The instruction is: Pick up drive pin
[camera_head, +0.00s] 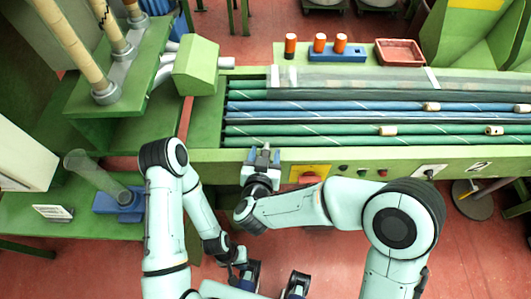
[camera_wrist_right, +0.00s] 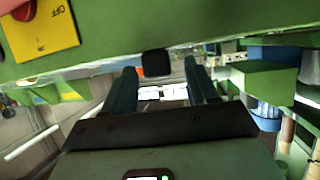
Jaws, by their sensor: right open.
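Three orange-topped cylinders stand at the back of the green machine. One (camera_head: 290,46) stands at the left, and two more (camera_head: 320,43) (camera_head: 340,42) stand at a blue block (camera_head: 337,56). I cannot tell whether any of them is the drive pin. My right gripper (camera_head: 263,156) is at the machine's front edge, well in front of the cylinders. In the right wrist view the gripper (camera_wrist_right: 160,82) is open, with its two dark fingers apart and nothing gripped. My left gripper (camera_head: 250,272) is low in the head view, far from the cylinders; its jaw state is unclear.
The machine has green and blue lanes (camera_head: 330,118) carrying several pale corks (camera_head: 388,131). A red tray (camera_head: 400,52) stands at the back right. A yellow switch plate (camera_head: 310,172) is on the front panel, close to my right gripper. A blue-based clear tube (camera_head: 120,203) is at left.

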